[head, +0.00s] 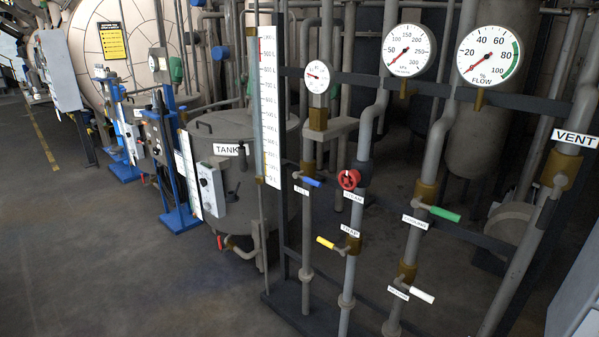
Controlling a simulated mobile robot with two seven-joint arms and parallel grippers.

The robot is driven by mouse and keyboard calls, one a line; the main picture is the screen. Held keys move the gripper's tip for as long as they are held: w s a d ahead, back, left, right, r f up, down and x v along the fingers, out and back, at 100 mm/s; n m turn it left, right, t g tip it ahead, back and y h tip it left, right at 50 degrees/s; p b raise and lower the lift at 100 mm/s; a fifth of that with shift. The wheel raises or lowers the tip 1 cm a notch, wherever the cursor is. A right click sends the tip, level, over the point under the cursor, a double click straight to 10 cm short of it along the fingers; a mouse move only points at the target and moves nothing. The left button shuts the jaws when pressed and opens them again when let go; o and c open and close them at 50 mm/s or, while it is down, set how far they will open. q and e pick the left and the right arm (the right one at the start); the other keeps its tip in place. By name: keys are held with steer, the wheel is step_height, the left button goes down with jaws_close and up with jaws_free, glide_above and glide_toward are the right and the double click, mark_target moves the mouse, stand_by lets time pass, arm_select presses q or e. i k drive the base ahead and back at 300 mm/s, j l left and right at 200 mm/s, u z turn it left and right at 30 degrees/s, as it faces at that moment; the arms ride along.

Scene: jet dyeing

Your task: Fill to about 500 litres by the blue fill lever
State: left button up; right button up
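The blue fill lever (311,181) sits on a thin upright pipe in the middle of the head view. Its handle points right, roughly across the pipe, with a small white label (301,190) just below it. The tall white level scale (268,95) stands to its upper left, marked in litres, with a red mark near the top and a yellow stretch low down. Its exact level cannot be read. The grey tank (280,135), partly hidden by the scale, carries a TANK sign (229,149). Neither of my grippers is in view.
A red steam handwheel (349,179), yellow trap lever (325,242), green lever (445,213) and white lever (421,295) sit close to the right. Three round gauges hang above, including the flow gauge (489,55). Floor (130,260) at left front is clear.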

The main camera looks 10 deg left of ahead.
mark_target(296, 175)
steer(key=i+j+z, duration=0.45)
steer(key=i+j, duration=0.2)
steer(key=i+j+z, duration=0.2)
steer(key=i+j, duration=0.25)
steer(key=i+j+z, duration=0.2)
steer(key=j, duration=0.3)
steer(key=i+j+z, duration=0.2)
steer(key=i+j, duration=0.2)
steer(key=j, duration=0.1)
